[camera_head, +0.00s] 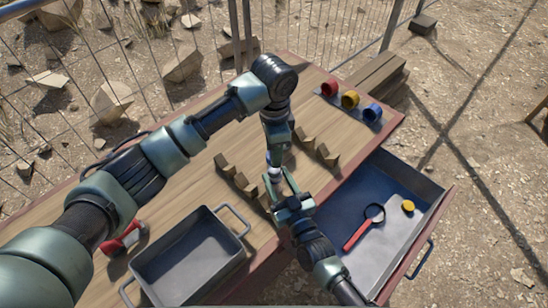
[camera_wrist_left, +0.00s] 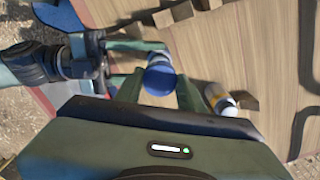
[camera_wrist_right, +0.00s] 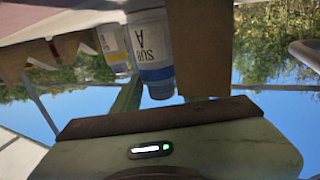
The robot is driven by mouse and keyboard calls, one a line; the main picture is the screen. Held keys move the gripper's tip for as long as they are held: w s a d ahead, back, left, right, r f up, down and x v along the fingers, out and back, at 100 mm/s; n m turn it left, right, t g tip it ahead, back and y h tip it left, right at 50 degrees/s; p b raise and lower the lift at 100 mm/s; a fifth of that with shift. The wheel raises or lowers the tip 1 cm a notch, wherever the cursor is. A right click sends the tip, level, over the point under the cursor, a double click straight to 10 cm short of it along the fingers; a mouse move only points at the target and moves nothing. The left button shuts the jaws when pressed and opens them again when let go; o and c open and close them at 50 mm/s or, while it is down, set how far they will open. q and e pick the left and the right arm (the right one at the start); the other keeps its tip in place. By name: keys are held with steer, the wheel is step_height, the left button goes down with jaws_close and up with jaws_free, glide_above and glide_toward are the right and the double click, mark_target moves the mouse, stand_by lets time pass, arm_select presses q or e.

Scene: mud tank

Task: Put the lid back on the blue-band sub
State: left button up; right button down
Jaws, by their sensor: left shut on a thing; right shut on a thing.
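In the left wrist view a round blue lid (camera_wrist_left: 160,82) sits between the fingertips of my left gripper (camera_wrist_left: 158,90), which is shut on it. Directly beyond it is the pale blue-band sub (camera_wrist_left: 155,58). In the right wrist view this sub (camera_wrist_right: 150,45) shows its "SUB A" label and blue band; the picture is upside down. My right gripper (camera_wrist_right: 160,98) is shut on it from the side. In the head view my left gripper (camera_head: 274,168) points down above my right gripper (camera_head: 283,190). I cannot tell whether the lid is seated.
A yellow-band sub (camera_wrist_left: 218,98) stands close by. Notched wooden blocks (camera_head: 238,178) are on the table. A grey tray (camera_head: 190,262) is at front left. An open drawer (camera_head: 335,215) holds a magnifier (camera_head: 362,228) and yellow cap (camera_head: 408,206). Coloured cups (camera_head: 350,100) line the back right.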

mark_target(274, 179)
arm_select(q)
steer(key=shift+f, duration=1.25)
steer(key=shift+f, duration=0.15)
steer(key=shift+f, duration=0.75)
steer(key=shift+f, duration=0.55)
steer(key=m, duration=0.8)
steer(key=shift+m, duration=0.4)
steer(key=m, duration=0.7)
steer(key=shift+w, duration=0.1)
steer(key=m, duration=1.3)
steer(key=shift+d+m, duration=0.1)
steer(key=shift+m, duration=0.2)
